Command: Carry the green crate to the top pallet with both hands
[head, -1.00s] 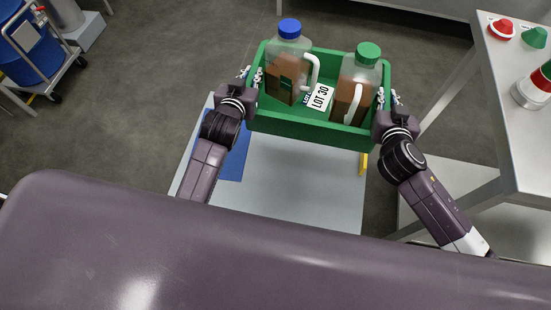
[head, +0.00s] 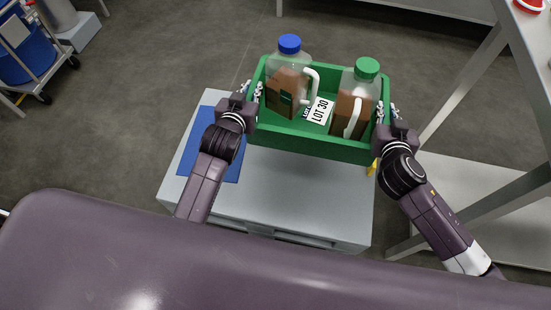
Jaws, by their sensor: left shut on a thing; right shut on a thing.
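The green crate (head: 310,143) is held in the air at the upper middle of the head view. Inside it stand a jug with a blue cap (head: 289,80) and a jug with a green cap (head: 360,95), both with brown contents. A white label reading LOT 30 (head: 319,111) lies between them. My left gripper (head: 250,94) is shut on the crate's left end. My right gripper (head: 387,114) is shut on its right end. The fingertips are partly hidden by the crate's rim.
A steel table (head: 530,50) stands at the right with a sloping leg. A trolley with a blue drum (head: 25,55) is at the upper left. Open floor lies between.

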